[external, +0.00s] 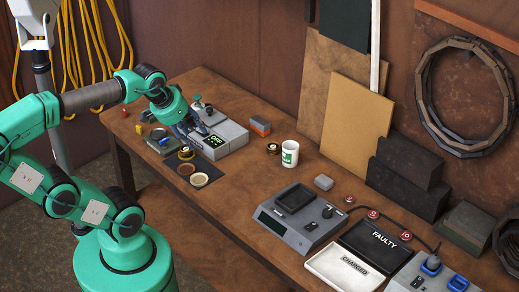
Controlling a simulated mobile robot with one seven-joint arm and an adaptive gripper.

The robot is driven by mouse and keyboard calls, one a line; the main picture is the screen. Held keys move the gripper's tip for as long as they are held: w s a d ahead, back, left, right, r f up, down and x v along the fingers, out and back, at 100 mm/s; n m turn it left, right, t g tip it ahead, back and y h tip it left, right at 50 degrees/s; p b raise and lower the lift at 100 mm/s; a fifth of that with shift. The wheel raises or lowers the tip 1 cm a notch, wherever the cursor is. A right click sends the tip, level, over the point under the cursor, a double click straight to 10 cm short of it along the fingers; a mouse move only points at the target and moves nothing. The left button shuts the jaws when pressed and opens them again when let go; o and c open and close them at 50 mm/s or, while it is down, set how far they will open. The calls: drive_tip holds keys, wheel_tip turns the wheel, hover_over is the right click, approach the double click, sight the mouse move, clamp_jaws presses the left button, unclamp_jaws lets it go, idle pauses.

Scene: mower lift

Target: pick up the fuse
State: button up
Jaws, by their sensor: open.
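I cannot make out the fuse for certain in the external view; it may be too small or hidden by my gripper. My gripper (196,131) is open and points down at the left side of a grey device (222,136) with a lit display, at the far left part of the bench. From this angle the gap between the fingers is hard to see, and I cannot tell whether they touch the device.
Trays marked FAULTY (378,247) and CHARGED (340,270) lie nearer. Dark blocks (405,178) stand along the wall. Bare wood lies mid-bench.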

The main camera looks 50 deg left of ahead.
drive_tip(key=w+a+f+n+b, duration=0.1)
drive_tip(key=w+a+f+n, duration=0.1)
drive_tip(key=w+a+n, duration=0.65)
drive_tip(key=w+a+f+n+g, duration=0.1)
drive_tip(key=w+a+f+n, duration=0.3)
drive_tip(key=a, duration=0.8)
drive_tip(key=w+a+f+n+b, duration=0.1)
drive_tip(key=w+a+n, duration=0.7)
drive_tip(key=a, duration=0.2)
drive_tip(key=s+a+f+n, duration=0.2)
drive_tip(key=a+f+n, duration=0.3)
drive_tip(key=a, duration=0.6)
drive_tip(key=s+a+f+n+b, duration=0.1)
drive_tip(key=s+a+f+n, duration=0.2)
drive_tip(key=a, duration=0.9)
drive_tip(key=s+a+f+n, duration=0.3)
drive_tip(key=a+f+n, duration=0.5)
drive_tip(key=a+f, duration=0.4)
drive_tip(key=shift+f+y+b, duration=0.25)
drive_tip(key=shift+y+b, duration=0.05)
drive_tip(key=shift+b, duration=0.1)
drive_tip(key=shift+f, duration=0.1)
drive_tip(key=b, duration=0.2)
hover_over(145, 130)
drive_tip(key=s+a, duration=0.1)
drive_tip(key=s, duration=0.1)
wheel_tip(145, 130, down, 8)
drive_tip(key=shift+w+r, duration=0.1)
